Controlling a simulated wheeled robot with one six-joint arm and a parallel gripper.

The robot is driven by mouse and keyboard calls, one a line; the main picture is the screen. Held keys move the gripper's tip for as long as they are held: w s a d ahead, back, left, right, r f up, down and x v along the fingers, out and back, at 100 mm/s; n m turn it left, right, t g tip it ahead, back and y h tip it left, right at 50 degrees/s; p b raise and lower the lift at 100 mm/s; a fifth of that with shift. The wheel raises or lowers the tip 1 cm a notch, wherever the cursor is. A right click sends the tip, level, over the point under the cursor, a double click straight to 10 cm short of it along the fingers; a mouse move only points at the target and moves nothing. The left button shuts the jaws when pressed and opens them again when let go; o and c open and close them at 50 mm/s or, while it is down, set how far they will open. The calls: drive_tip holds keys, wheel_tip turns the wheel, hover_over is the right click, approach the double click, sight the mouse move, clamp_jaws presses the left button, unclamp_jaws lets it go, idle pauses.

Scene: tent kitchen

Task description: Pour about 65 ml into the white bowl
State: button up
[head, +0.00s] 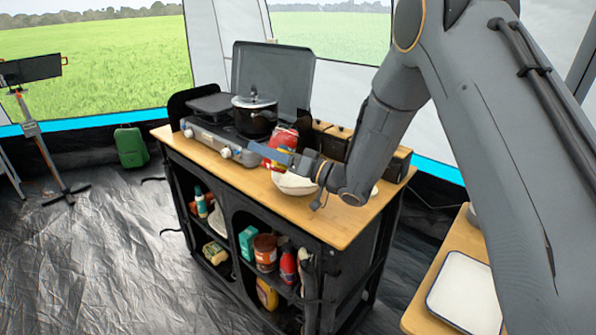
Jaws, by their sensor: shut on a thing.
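The white bowl (293,185) sits on the wooden counter, partly hidden by my gripper and wrist. My gripper (270,152) is above the bowl's left rim, in front of the stove. It is shut on a red container (284,138) with pale markings, which looks tilted. One finger crosses the front of the container. The container's opening and the inside of the bowl cannot be made out, and I see no stream.
A gas stove (222,138) with a dark lidded pot (254,115) stands left of the gripper. Dark boxes (333,143) stand behind the bowl. The wooden counter (335,226) is clear at the front right. A white tray (465,292) lies on another table.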

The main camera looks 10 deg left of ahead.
drive_tip(key=shift+w+r+m, duration=0.1)
drive_tip(key=shift+r+m, duration=0.1)
drive_tip(key=shift+m, duration=0.2)
drive_tip(key=shift+r+m+p, duration=0.35)
drive_tip(key=shift+m+p, duration=0.05)
drive_tip(key=shift+r+m+t+p, duration=0.35)
drive_tip(key=shift+r+m+t, duration=0.05)
drive_tip(key=shift+m, duration=0.1)
drive_tip(key=shift+w+d+f+m, duration=0.1)
drive_tip(key=shift+w+d+m, duration=0.1)
drive_tip(key=shift+w+m, duration=0.15)
drive_tip(key=shift+w+d+f+m, duration=0.15)
drive_tip(key=shift+m, duration=0.1)
idle(0.4)
drive_tip(key=shift+w+d, duration=0.1)
drive_tip(key=shift+f+m+t+y, duration=0.15)
drive_tip(key=shift+m+t+y, duration=0.2)
drive_tip(key=shift+m, duration=0.35)
drive_tip(key=shift+m+p, duration=0.3)
